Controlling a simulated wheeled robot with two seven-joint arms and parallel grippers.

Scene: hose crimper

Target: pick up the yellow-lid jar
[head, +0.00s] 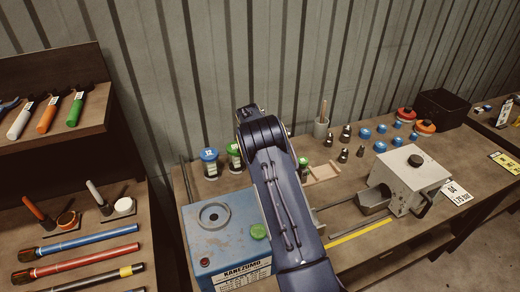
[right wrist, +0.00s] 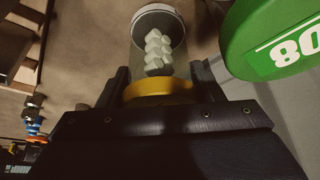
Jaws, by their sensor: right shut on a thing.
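The yellow-lid jar (right wrist: 160,88) shows in the right wrist view. It is clear, with several pale lumps inside and a yellow lid nearest the camera. My right gripper (right wrist: 162,77) is shut on it, one dark finger on each side at the lid. In the head view my own arm covers the middle of the bench, and the right gripper and the yellow-lid jar are hidden behind it. My left gripper is in neither view.
A green lid marked 80 (right wrist: 275,40) is close to the right finger in the wrist view. In the head view a blue-lid jar (head: 209,163) and a green-lid jar (head: 234,157) stand behind the blue machine (head: 225,225). A grey crimper box (head: 410,178) stands right.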

